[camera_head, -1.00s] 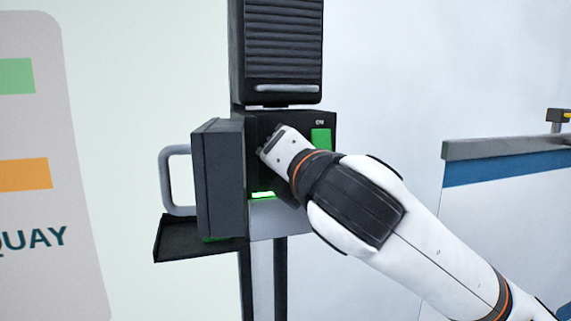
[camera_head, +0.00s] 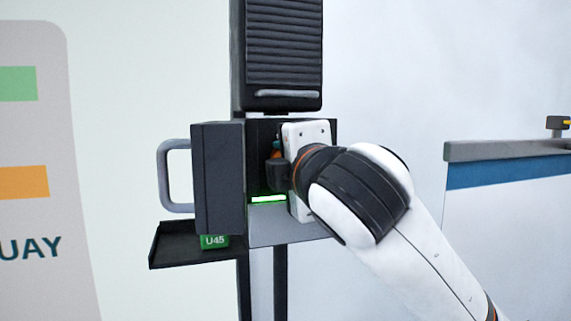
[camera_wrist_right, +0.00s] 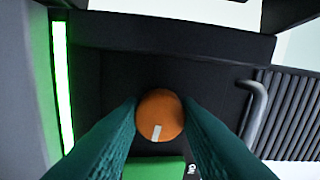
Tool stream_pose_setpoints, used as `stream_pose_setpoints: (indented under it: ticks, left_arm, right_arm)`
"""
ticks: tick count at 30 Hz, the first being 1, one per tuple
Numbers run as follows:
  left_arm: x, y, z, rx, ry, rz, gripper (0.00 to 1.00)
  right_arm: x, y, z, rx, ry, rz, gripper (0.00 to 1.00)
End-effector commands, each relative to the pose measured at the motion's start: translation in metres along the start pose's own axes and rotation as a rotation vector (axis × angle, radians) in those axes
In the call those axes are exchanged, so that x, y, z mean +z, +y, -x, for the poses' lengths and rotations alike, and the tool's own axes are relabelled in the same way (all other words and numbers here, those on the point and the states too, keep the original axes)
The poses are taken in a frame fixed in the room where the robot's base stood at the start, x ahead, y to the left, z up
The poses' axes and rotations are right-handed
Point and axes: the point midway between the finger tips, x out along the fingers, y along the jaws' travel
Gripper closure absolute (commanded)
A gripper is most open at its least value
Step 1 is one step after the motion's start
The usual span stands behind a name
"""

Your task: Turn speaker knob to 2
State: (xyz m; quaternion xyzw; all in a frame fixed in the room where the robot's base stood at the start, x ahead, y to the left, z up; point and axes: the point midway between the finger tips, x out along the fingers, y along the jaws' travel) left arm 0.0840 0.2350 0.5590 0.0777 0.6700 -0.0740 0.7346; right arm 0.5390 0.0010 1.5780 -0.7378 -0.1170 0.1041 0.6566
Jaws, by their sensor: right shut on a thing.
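The orange round knob (camera_wrist_right: 160,102) with a white mark shows between my right gripper's green fingers in the right wrist view. The white mark points toward the bottom of that view, slightly left. In the head view only a small orange part shows (camera_head: 277,151) beside the fingers. My right gripper (camera_head: 278,172) is shut on the knob at the front of the dark box (camera_head: 264,133). It also shows in the right wrist view (camera_wrist_right: 160,118). No number scale is readable around the knob. My left gripper is not in view.
A dark door (camera_head: 217,180) with a grey handle (camera_head: 165,178) stands left of the knob. Below it, a green U45 block (camera_head: 215,241) is on a dark tray (camera_head: 180,246). A green light strip (camera_head: 268,199) glows below the knob. A ribbed speaker panel (camera_head: 284,45) is above.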

Motion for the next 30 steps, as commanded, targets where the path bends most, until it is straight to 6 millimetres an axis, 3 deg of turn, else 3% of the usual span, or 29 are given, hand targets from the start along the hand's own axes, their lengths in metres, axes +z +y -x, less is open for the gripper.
stream_pose_setpoints:
  ticks: [17,18,21,30]
  left_arm:
    - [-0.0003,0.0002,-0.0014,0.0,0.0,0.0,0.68]
    - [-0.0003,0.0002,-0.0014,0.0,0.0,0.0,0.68]
    - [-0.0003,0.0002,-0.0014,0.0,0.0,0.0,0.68]
    - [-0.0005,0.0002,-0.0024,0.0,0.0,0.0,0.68]
  right_arm:
    - [-0.0008,-0.0001,-0.0001,0.0,0.003,-0.03,0.93]
    - [-0.0008,-0.0001,-0.0001,0.0,0.003,-0.03,0.64]
    - [-0.0006,0.0,-0.0001,0.0,0.002,-0.029,0.48]
    - [-0.0001,0.0004,0.0014,0.0,0.001,-0.029,0.48]
